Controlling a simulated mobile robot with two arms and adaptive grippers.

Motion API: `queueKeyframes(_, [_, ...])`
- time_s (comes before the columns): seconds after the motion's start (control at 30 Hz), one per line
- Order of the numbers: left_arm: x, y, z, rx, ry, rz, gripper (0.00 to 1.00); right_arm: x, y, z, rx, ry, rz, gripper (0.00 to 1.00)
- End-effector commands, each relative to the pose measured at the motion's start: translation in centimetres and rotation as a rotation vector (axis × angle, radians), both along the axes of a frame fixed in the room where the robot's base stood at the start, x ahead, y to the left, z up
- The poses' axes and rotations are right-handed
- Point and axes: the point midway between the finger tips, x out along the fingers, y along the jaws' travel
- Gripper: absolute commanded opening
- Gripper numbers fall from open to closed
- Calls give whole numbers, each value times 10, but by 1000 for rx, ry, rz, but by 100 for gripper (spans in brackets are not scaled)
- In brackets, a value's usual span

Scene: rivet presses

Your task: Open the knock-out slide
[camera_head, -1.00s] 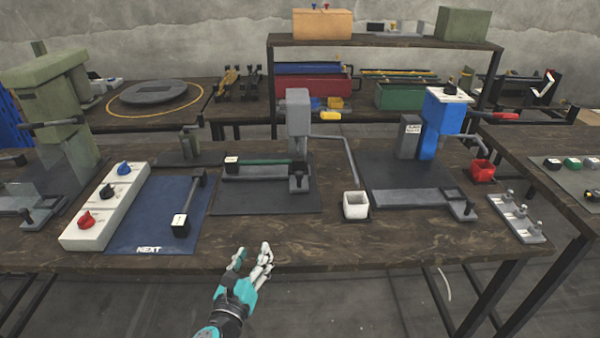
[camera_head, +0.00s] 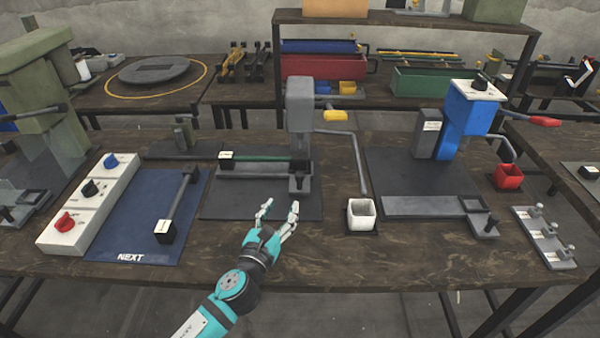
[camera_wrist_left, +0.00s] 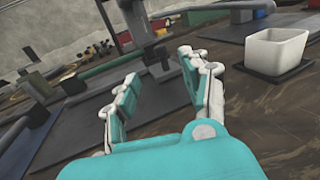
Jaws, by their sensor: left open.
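The grey press (camera_head: 300,105) stands on a dark mat at the middle of the bench. At its foot is a slide unit with a green rod (camera_head: 262,157), a labelled dark block at its left end and a dark knob (camera_head: 299,180) at its right. The pictures do not name the knock-out slide; this unit may be it. My left gripper (camera_head: 279,210) is open and empty over the mat's front edge, in front of the knob and apart from it. The left wrist view shows both fingers (camera_wrist_left: 160,72) spread with the press foot beyond. My right gripper is out of view.
A white cup (camera_head: 362,215) stands right of my gripper. A blue mat (camera_head: 140,225) with a black-ended bar and a white knob panel (camera_head: 82,215) lie left.

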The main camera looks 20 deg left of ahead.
Motion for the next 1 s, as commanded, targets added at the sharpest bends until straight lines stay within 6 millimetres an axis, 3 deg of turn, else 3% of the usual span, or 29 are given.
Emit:
queueKeyframes(0.17, [42,-1,2,-2,-2,2,47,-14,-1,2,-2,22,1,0])
queueKeyframes(0.5, [110,-4,1,-2,-1,1,47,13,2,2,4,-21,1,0])
queueKeyframes(0.7, [130,-5,0,-1,0,1,47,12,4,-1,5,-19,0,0])
queueKeyframes(1.0, [135,-5,1,0,0,1,47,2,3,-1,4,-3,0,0])
